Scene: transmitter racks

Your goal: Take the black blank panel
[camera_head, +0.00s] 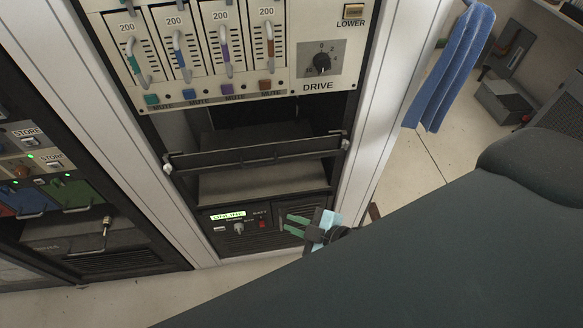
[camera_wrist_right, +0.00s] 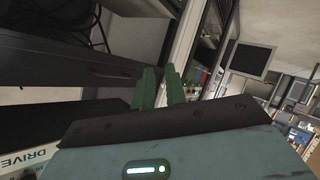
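The black blank panel (camera_head: 255,155) spans the rack opening below the drive unit in the head view. It is a narrow dark strip with a handle along its front and a light knob at each end. A dark gap shows above it. My right gripper (camera_head: 296,225) is below the panel's right end, in front of the lower rack unit. Its green fingers have a small empty gap between them, which also shows in the wrist view (camera_wrist_right: 161,75). The gripper is apart from the panel. My left gripper is not in view.
The drive unit (camera_head: 320,65) with several coloured levers is above the opening. A lower unit (camera_head: 237,222) with a lit display sits beneath. White rack posts (camera_head: 375,95) flank the bay. A blue towel (camera_head: 450,70) hangs at right. My dark arm fills the lower right.

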